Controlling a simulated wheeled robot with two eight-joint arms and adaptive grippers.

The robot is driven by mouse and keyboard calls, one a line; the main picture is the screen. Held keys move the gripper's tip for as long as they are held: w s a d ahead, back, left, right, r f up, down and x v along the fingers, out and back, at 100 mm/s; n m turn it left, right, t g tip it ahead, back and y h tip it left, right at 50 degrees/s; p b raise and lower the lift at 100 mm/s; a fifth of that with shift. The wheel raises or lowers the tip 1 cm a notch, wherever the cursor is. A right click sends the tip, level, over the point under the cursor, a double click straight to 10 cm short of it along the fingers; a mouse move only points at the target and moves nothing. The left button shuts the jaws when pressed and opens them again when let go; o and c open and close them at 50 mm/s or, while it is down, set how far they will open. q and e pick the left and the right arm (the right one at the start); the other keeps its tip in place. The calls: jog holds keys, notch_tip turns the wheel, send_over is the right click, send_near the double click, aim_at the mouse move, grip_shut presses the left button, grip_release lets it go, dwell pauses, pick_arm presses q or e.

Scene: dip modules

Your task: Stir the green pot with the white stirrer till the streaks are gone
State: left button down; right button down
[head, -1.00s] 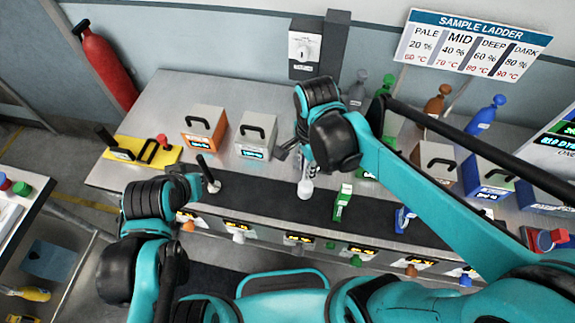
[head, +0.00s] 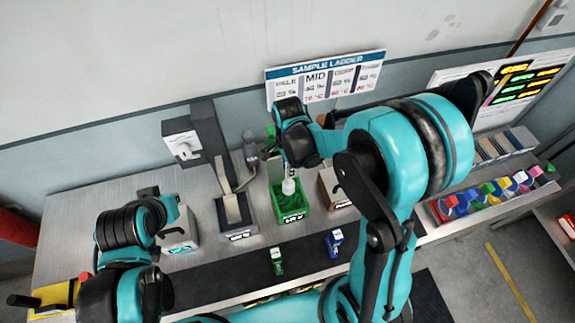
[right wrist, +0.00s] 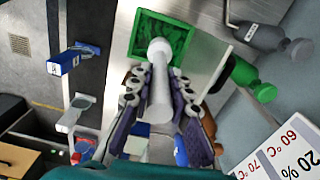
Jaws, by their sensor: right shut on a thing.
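The green pot (head: 303,211) is an open square container on the bench, with mottled lighter and darker green streaks inside; it also shows in the right wrist view (right wrist: 137,30). My right gripper (right wrist: 155,88) is shut on the white stirrer (right wrist: 160,100), whose rounded end overlaps the pot's opening. In the head view the stirrer (head: 288,186) points down over the pot's back part, with its end visible; I cannot tell whether it touches the contents. My left arm is at the left, its gripper hidden behind the wrist.
A grey station with a metal strip (head: 232,208) stands left of the pot. Bottles stand behind. Coloured blocks (head: 500,188) line the right.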

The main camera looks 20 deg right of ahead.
aim_at(289, 184)
jog(key=shift+s+d+f+b, duration=0.1)
jog(key=shift+f+b, duration=0.45)
jog(key=shift+f, duration=0.2)
notch_tip(289, 184, down, 10)
jog(key=b, duration=0.8)
jog(key=shift+r, duration=0.25)
jog(key=shift+w, duration=0.2)
jog(key=shift+w+d+b, duration=0.25)
jog(key=shift+w+d, duration=0.15)
jog(key=shift+w, duration=0.2)
jog(key=shift+w+d+b, duration=0.2)
jog(key=shift+w+d, duration=0.15)
jog(key=shift+w, duration=0.25)
